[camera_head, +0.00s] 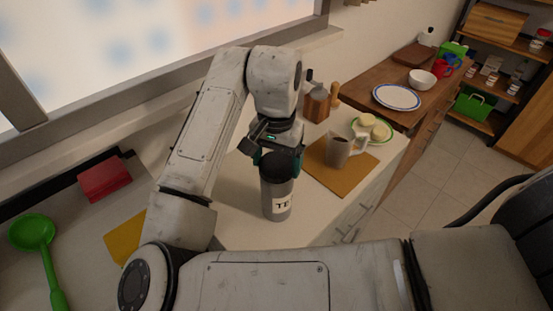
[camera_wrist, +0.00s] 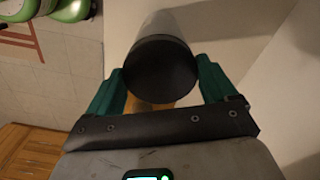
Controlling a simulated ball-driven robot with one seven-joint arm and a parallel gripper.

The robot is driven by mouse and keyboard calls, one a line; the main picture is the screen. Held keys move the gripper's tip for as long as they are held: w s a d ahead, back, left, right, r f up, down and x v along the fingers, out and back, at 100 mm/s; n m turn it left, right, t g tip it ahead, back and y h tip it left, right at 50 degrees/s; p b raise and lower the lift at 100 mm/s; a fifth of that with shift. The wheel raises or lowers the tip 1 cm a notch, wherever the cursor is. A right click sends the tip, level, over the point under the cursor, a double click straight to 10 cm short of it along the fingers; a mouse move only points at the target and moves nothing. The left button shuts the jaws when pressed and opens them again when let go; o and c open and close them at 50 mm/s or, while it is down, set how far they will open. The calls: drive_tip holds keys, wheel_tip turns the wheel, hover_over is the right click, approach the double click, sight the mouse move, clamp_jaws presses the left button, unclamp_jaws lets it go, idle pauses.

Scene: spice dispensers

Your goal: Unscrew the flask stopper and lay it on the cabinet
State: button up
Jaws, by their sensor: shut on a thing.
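The flask (camera_head: 276,201) is a grey cylinder with a white label reading "TE", the rest of which is hidden or cut off. It stands upright on the pale cabinet top (camera_head: 240,225). Its black stopper (camera_head: 272,172) is at the top of the flask, and I see no gap between them. My gripper (camera_wrist: 161,68) is above the flask, its teal fingers on both sides of the round black stopper (camera_wrist: 162,70), shut on it. The grey flask body (camera_wrist: 165,24) shows behind the stopper in the wrist view.
An orange board (camera_head: 338,180) with a mug (camera_head: 338,152) lies right of the flask. A plate with pale round items (camera_head: 374,129) and a wooden block (camera_head: 316,104) are behind. A green ladle (camera_head: 36,240) and red box (camera_head: 104,179) lie left. Bare cabinet top surrounds the flask.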

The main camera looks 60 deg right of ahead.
drive_tip(key=c, duration=0.5)
drive_tip(key=shift+r+n+p, duration=0.15)
drive_tip(key=shift+n+p, duration=0.15)
drive_tip(key=shift+p, duration=0.15)
drive_tip(key=shift+n+p, duration=1.1)
drive_tip(key=shift+n, duration=0.4)
drive_tip(key=shift+n+p, duration=2)
drive_tip(key=shift+p, duration=0.05)
drive_tip(key=shift+n, duration=0.8)
drive_tip(key=n, duration=0.3)
drive_tip(key=shift+n, duration=0.4)
drive_tip(key=n, duration=0.5)
drive_tip(key=shift+d, duration=0.1)
